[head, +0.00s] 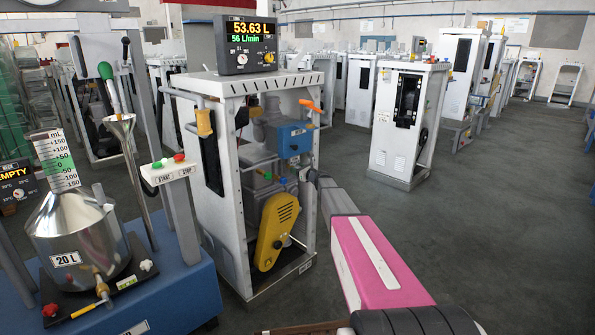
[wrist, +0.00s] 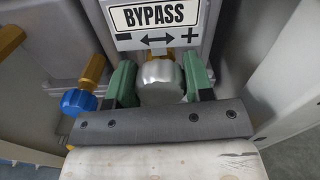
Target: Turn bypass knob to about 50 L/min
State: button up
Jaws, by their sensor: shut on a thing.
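The bypass knob (wrist: 160,88) is a silver-grey round knob below a white BYPASS label (wrist: 160,18). The label has a double arrow, minus on the left and plus on the right. My gripper (wrist: 159,78) has its green fingers on either side of the knob and is shut on it. In the head view my arm reaches into the open side of the white dispenser (head: 222,190); the knob is not clear there. The display (head: 247,45) on top of the dispenser reads 53.63 L and 56 L/min.
A blue knob (wrist: 78,101) on a brass stem sits left of my gripper in the wrist view. A yellow belt guard (head: 275,230) is low in the dispenser. A steel 20 L can (head: 75,240) stands at left. Other dispenser frames (head: 405,120) stand behind; floor at right is clear.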

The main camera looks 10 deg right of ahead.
jog(key=n, duration=0.4)
jog(key=shift+s+a+n, duration=0.1)
jog(key=shift+n, duration=0.2)
jog(key=shift+f+n, duration=0.1)
jog(key=shift+n, duration=2)
jog(key=o, duration=0.9)
jog(key=shift+s, duration=0.1)
jog(key=v, duration=1)
jog(key=shift+s+d, duration=0.2)
jog(key=shift+s, duration=0.1)
